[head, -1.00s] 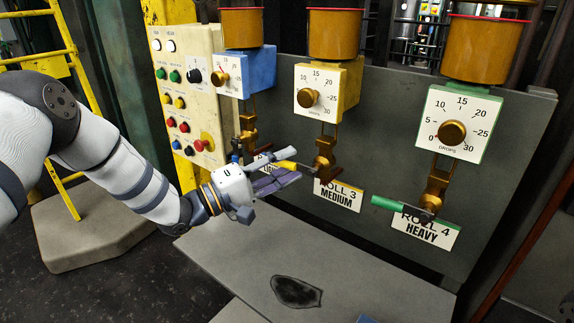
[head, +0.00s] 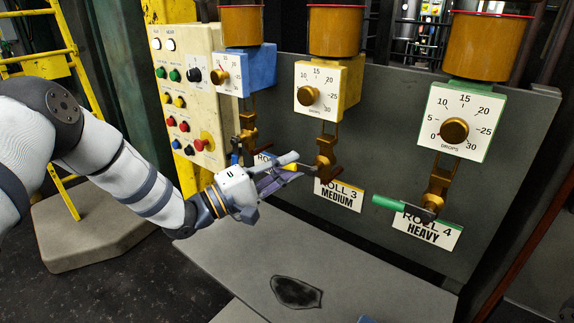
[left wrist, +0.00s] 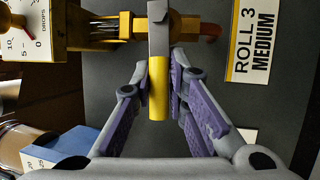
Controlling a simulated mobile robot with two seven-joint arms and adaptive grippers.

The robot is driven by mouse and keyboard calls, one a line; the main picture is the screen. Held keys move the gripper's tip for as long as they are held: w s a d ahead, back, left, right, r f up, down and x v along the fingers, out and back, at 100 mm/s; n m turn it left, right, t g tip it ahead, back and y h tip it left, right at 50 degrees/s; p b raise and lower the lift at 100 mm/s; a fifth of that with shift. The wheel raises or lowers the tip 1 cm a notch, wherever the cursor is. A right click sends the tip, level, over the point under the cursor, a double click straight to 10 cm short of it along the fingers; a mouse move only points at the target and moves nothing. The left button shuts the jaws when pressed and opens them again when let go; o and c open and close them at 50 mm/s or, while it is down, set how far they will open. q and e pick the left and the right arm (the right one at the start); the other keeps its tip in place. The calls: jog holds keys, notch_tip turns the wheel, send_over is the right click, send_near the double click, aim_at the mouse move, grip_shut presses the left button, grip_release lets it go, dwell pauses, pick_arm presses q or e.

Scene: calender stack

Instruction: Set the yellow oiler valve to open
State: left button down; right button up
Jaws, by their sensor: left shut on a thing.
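The yellow oiler (head: 330,88) hangs on the grey panel above the ROLL 3 MEDIUM label (head: 338,195). Its brass valve (head: 325,158) has a lever with a yellow handle, sticking out sideways to the left. My left gripper (head: 283,165) is at this lever, coming in from the left. In the left wrist view the yellow handle (left wrist: 159,88) lies between the purple finger pads (left wrist: 173,92), which are shut on it. In the head view the fingers hide much of the handle. My right gripper is in neither view.
The blue oiler (head: 248,70) and a control box with buttons (head: 185,95) are to the left. The green oiler (head: 460,120), with its green lever handle (head: 388,204), is to the right. A grey ledge (head: 330,270) lies below, with a dark stain.

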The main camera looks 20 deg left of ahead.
pick_arm(q)
jog(key=n, duration=0.1)
jog(key=f+n+t+b, duration=0.1)
jog(key=n, duration=0.1)
jog(key=shift+d+f, duration=0.1)
jog(key=shift+f, duration=0.2)
jog(key=s+d+f+n+t+y+b, duration=0.1)
jog(key=d+n+t+y+b, duration=0.1)
jog(key=n, duration=0.9)
jog(key=d+f+n+t+y+b, duration=0.2)
jog(key=d+n+t+y+b, duration=0.1)
jog(key=n+y+b, duration=0.4)
jog(key=shift+s+n+t+y, duration=0.45)
jog(key=shift+n+t, duration=0.25)
jog(key=shift+n, duration=1.2)
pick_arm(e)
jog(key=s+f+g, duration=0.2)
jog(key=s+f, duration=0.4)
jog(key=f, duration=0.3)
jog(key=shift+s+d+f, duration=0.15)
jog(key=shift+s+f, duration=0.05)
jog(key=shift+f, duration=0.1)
pick_arm(q)
jog(key=shift+f, duration=0.1)
jog(key=c, duration=1.6)
grip_release()
jog(key=shift+f, duration=0.1)
